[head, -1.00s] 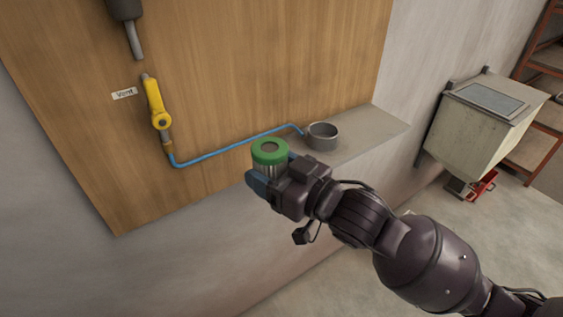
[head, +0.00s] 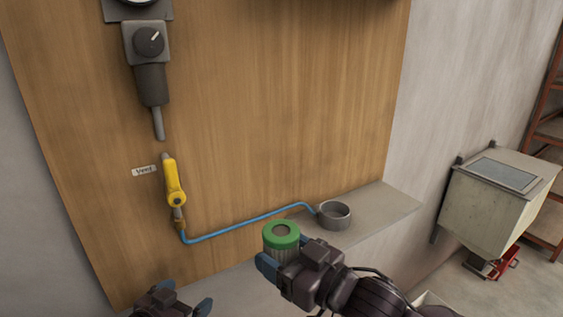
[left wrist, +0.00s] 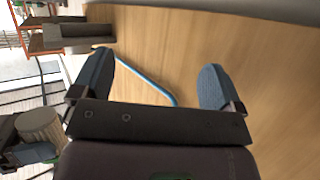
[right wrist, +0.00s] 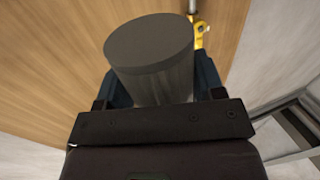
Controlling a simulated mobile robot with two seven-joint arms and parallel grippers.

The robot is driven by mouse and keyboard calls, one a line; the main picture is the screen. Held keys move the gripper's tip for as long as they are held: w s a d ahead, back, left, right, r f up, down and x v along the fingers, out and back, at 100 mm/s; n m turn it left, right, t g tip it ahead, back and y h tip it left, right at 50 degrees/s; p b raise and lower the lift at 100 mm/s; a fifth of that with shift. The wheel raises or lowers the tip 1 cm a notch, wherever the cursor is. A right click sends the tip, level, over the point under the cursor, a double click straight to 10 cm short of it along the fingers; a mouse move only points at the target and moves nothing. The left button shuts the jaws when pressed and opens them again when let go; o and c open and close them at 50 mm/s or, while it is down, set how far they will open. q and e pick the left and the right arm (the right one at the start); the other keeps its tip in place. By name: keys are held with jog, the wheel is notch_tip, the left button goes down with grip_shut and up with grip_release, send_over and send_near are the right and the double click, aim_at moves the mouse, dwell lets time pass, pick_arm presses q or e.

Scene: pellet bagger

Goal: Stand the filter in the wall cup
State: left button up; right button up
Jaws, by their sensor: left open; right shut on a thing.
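The filter (head: 284,243) is a pleated cylinder with a green ring on top. My right gripper (head: 278,268) is shut on it and holds it about upright, in front of the ledge. In the right wrist view the filter's plain grey end (right wrist: 150,43) shows between the fingers. The wall cup (head: 333,214) is a round grey open cup on the ledge, just behind and to the right of the filter, apart from it. My left gripper (head: 187,300) is open and empty at the bottom of the head view; its spread fingers show in the left wrist view (left wrist: 155,90).
A blue hose (head: 245,226) runs along the wooden panel from a yellow valve (head: 173,183) to the cup. A dark regulator with a knob (head: 149,45) hangs above. The grey ledge (head: 380,207) is bare right of the cup. A beige box (head: 495,205) is on the right.

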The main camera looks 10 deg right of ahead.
pick_arm(q)
jog(key=w+d+r+m+g+h, duration=0.2)
jog(key=d+r+m, duration=0.3)
jog(key=r, duration=0.4)
jog(key=w+d+r+m+g+h, duration=0.1)
jog(key=d+r+m+g, duration=0.15)
jog(key=d+r, duration=0.5)
jog(key=s+r+m+y, duration=0.35)
jog(key=r+m, duration=0.55)
jog(key=r, duration=1.2)
jog(key=g+y, duration=0.7)
send_over(281, 229)
jog(key=shift+f, duration=2.8)
jog(key=shift+h, duration=0.25)
notch_tip(281, 229, down, 12)
jog(key=shift+r, duration=0.1)
